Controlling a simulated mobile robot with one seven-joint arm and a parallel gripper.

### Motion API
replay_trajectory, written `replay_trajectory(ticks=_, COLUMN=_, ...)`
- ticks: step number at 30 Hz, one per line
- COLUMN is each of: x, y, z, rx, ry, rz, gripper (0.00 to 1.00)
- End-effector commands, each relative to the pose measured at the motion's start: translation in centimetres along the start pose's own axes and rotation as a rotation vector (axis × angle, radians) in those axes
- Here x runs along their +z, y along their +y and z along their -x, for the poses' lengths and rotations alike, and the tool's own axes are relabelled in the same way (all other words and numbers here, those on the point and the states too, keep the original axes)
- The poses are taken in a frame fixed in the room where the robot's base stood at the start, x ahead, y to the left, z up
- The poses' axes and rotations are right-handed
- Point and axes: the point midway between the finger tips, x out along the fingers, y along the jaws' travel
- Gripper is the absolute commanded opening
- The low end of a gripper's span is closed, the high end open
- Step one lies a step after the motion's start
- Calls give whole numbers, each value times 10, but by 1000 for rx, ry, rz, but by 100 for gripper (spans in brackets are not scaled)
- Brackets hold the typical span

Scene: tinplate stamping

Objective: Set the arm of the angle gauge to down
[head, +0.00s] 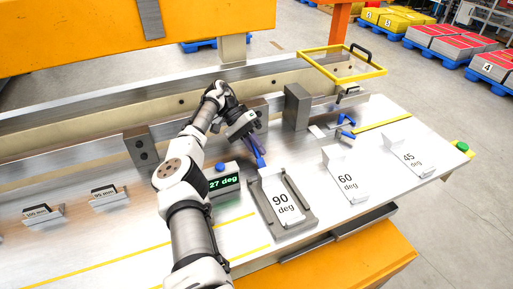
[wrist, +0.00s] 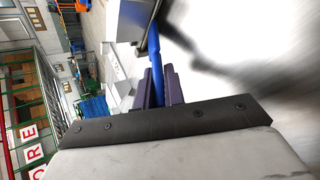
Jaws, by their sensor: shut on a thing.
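The angle gauge (head: 223,185) stands on the bench in the head view, with a dark display reading "27 deg" in green and a blue knob (head: 221,167) on top. My gripper (head: 257,151) is just right of and behind it, pointing down, shut on a blue bar (head: 260,162), which looks like the gauge's arm. In the wrist view the blue bar (wrist: 156,50) runs up from between the purple fingers (wrist: 156,88) past a grey block (wrist: 132,20). Its join to the gauge is not clear.
A "90 deg" block (head: 280,204) sits in a grey tray (head: 304,213) just in front. Blocks marked "60 deg" (head: 345,180) and "45 deg" (head: 409,157) stand to the right. A grey upright block (head: 297,106) is behind. Left of the gauge are two small labelled blocks.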

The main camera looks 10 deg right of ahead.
Motion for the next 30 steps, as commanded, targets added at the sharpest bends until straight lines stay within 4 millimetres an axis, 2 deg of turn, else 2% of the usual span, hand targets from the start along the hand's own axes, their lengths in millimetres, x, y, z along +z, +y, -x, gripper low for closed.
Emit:
replay_trajectory(ticks=5, x=0, y=0, z=-1, rx=-1, ry=-2, rz=0, gripper=0)
replay_trajectory(ticks=6, x=0, y=0, z=-1, rx=-2, ry=-3, rz=0, gripper=15)
replay_trajectory(ticks=10, x=0, y=0, z=-1, rx=-1, ry=-2, rz=0, gripper=32)
replay_trajectory(ticks=23, x=1, y=1, z=0, rx=-13, ry=8, rz=-8, gripper=33)
replay_trajectory(ticks=30, x=5, y=8, z=2, rx=-78, ry=57, rz=-39, gripper=33)
